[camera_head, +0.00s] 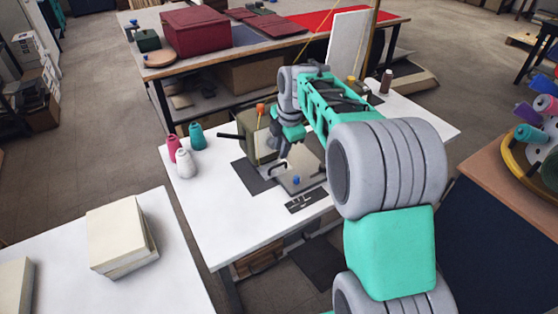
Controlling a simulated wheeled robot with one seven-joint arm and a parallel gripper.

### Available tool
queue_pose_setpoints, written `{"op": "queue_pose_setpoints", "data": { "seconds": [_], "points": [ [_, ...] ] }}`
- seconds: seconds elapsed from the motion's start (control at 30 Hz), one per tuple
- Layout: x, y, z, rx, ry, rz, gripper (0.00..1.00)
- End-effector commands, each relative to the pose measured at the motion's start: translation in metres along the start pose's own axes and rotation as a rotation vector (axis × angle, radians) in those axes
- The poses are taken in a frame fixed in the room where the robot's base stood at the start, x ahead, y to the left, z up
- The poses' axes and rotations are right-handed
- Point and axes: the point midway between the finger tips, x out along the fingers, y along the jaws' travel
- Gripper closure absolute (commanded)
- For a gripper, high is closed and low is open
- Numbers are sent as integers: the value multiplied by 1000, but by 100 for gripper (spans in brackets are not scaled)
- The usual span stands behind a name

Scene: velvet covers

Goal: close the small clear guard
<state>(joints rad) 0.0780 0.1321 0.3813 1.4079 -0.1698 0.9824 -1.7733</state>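My gripper (283,153) points down over a small machine on the white table, near the middle of the view. The machine has an olive-grey body (240,122), an orange knob (260,108) and a grey plate (303,177) with a blue knob (296,180). A dark curved handle (278,168) shows just below my gripper; I cannot tell whether they touch. A pale, see-through panel (265,146) beside my gripper may be the small clear guard; its exact pose is unclear. My fingers are too small to read. My arm hides the machine's right side.
Pink, teal and white thread cones (185,163) stand left of the machine. A brown spool (386,81) stands at the back right. A cloth stack (122,236) lies on the front-left table. The white table's front left (225,225) is clear.

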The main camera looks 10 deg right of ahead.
Motion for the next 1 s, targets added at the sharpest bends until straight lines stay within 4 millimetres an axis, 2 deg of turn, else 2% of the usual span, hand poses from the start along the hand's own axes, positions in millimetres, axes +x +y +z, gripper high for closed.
{"op": "queue_pose_setpoints", "data": {
  "seconds": [0.17, 0.4, 0.5, 0.8, 1.0],
  "points": [
    [19, 3, 2, -38, 3, -2, 82],
    [63, 3, 4, -34, 1, -1, 82],
    [74, 3, 4, -34, 0, 1, 82],
    [79, 3, 4, -33, -1, 3, 83],
    [79, 3, 4, -33, -1, 3, 99]
  ]
}}
